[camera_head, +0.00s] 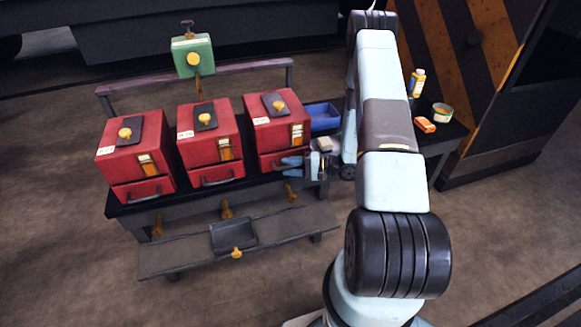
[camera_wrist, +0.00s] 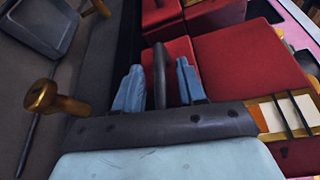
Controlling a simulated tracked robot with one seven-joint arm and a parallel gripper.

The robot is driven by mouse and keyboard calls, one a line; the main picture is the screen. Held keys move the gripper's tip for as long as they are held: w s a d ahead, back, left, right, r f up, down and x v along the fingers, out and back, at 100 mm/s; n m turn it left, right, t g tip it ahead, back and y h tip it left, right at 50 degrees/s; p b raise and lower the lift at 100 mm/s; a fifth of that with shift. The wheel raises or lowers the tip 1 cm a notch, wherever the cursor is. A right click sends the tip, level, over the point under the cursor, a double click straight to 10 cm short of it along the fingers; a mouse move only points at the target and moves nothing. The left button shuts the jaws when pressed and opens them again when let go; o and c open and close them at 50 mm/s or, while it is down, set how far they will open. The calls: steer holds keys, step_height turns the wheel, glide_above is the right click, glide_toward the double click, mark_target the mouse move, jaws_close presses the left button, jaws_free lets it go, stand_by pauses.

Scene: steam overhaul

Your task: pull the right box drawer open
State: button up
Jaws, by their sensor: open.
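The right red box (camera_head: 272,131) stands at the right end of a row of three on a dark bench. Its drawer (camera_head: 266,161) is at the bottom, partly hidden by my gripper (camera_head: 292,166), and looks closed. In the wrist view the drawer's red front (camera_wrist: 180,52) carries a dark bar handle (camera_wrist: 160,72). My gripper (camera_wrist: 158,88) is open, with one blue finger on each side of the handle. A gap shows beside the handle; I cannot tell whether either finger touches it.
The middle red box (camera_head: 210,142) and left red box (camera_head: 135,157) stand to the left. A lower shelf (camera_head: 180,257) with brass knobs runs in front. A blue tray (camera_head: 323,117), yellow bottle (camera_head: 417,83) and orange block (camera_head: 424,125) are on the right.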

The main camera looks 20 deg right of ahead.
steer(key=shift+a, duration=0.1)
steer(key=shift+c, duration=0.2)
jaws_close()
stand_by(0.5)
